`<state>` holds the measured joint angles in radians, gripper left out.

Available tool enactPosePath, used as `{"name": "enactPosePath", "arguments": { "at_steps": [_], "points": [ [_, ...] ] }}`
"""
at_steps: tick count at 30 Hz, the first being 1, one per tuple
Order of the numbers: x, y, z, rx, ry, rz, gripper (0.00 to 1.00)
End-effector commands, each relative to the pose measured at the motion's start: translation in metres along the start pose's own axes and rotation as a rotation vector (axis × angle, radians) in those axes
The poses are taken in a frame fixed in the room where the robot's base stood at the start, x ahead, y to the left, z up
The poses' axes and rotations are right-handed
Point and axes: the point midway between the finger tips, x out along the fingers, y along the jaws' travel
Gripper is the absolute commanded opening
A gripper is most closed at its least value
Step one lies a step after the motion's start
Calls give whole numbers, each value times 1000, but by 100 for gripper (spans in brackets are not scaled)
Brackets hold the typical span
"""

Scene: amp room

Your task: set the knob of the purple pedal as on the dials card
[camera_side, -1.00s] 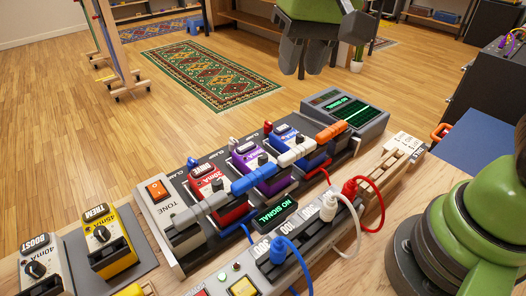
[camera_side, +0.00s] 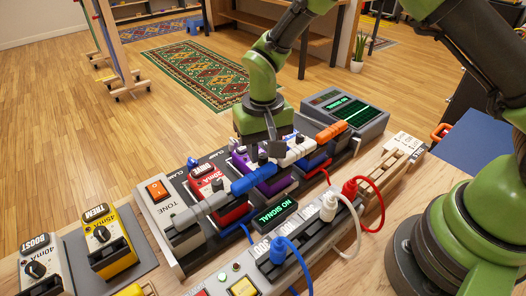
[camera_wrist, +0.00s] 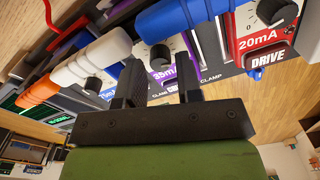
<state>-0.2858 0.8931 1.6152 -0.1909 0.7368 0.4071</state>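The purple pedal (camera_side: 239,160) stands in the row on the board, partly hidden by my gripper in the side view. In the wrist view the purple pedal (camera_wrist: 163,76) reads 35mA, and its dark knob (camera_wrist: 160,55) has a scale around it. My gripper (camera_side: 270,150) points down over this pedal. In the wrist view the fingers of my gripper (camera_wrist: 159,64) are apart, with the knob showing between their tips. I cannot tell whether they touch it or how high they are.
The red DRIVE pedal (camera_side: 206,183) and a blue pedal (camera_wrist: 103,92) stand on either side. Blue (camera_side: 252,179) and white (camera_side: 297,152) connectors bridge the row close to the knob. A small screen (camera_side: 275,213) reads NO SIGNAL. Cables loop at the front power strip.

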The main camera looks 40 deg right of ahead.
Motion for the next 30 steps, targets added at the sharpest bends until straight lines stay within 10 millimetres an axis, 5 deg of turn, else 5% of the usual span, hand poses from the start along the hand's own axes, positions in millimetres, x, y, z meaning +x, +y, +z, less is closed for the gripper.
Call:
{"name": "enactPosePath", "arguments": {
  "at_steps": [13,18,30],
  "points": [
    [14,0,0,1,1,-1,33],
    [13,0,0,1,1,-1,0],
    [13,0,0,-74,1,-1,0]
  ]
}}
